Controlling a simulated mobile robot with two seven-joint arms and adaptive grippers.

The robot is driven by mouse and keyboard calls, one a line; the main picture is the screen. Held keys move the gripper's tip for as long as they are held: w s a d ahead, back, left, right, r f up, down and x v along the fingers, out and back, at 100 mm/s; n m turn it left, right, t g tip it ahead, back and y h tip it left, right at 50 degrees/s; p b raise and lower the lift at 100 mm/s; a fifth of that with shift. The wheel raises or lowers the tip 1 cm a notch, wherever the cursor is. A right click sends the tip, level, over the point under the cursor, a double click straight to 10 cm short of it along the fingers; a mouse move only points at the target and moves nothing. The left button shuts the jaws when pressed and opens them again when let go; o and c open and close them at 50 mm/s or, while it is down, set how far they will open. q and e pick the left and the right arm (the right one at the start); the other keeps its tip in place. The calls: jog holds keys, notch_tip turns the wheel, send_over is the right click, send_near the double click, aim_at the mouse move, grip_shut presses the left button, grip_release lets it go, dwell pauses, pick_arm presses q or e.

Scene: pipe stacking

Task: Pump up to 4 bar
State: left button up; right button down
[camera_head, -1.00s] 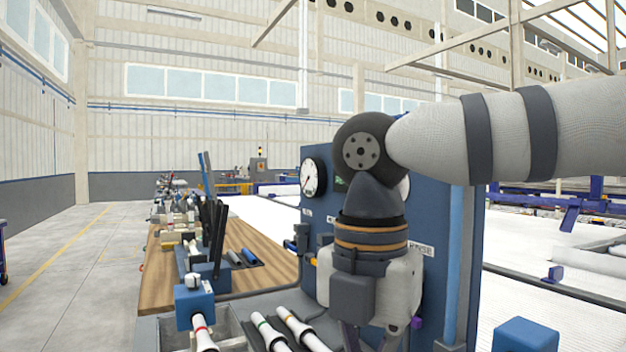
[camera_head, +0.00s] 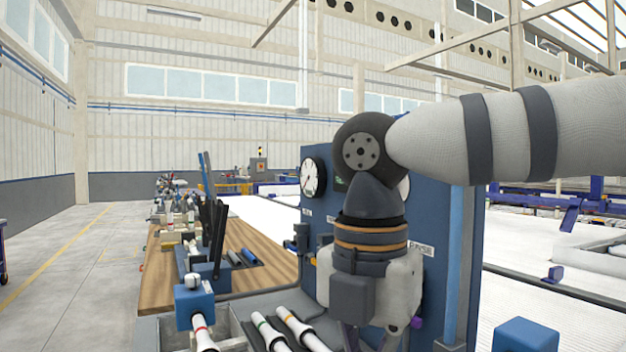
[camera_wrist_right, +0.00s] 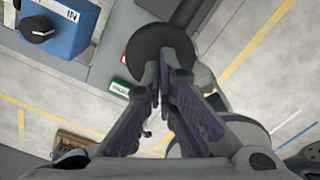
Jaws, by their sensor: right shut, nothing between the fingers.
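The blue panel (camera_head: 440,290) stands right of centre in the head view. A round white gauge (camera_head: 313,177) with a dark needle is on it; its reading is too small to tell. A second pale dial (camera_head: 404,187) is mostly hidden by my right arm. My right gripper (camera_head: 367,346) points down in front of the panel, its fingertips cut off by the lower picture edge. In the right wrist view my right gripper (camera_wrist_right: 158,72) is shut and empty, its tips over a dark round disc (camera_wrist_right: 160,42). I cannot tell whether they touch it. My left gripper is out of view.
A blue box marked IN with a black knob (camera_wrist_right: 38,29) is near the disc. Red and green labels (camera_wrist_right: 120,87) sit beside the disc. A wooden bench (camera_head: 165,278) and white pipes (camera_head: 300,330) are left of the panel.

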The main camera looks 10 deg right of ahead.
jog(key=shift+w+d+f, duration=0.1)
jog(key=shift+d+f, duration=0.05)
jog(key=shift+f, duration=2.1)
jog(key=shift+d+f, duration=0.15)
jog(key=shift+f, duration=2.1)
jog(key=r, duration=0.9)
jog(key=shift+a, duration=0.4)
jog(key=shift+d+f, duration=0.15)
jog(key=shift+f, duration=2.15)
jog(key=shift+d+f, duration=0.15)
jog(key=shift+f, duration=2.1)
jog(key=shift+r, duration=0.35)
jog(key=r, duration=0.8)
jog(key=shift+a+r, duration=0.3)
jog(key=shift+a, duration=0.1)
jog(key=shift+f, duration=0.1)
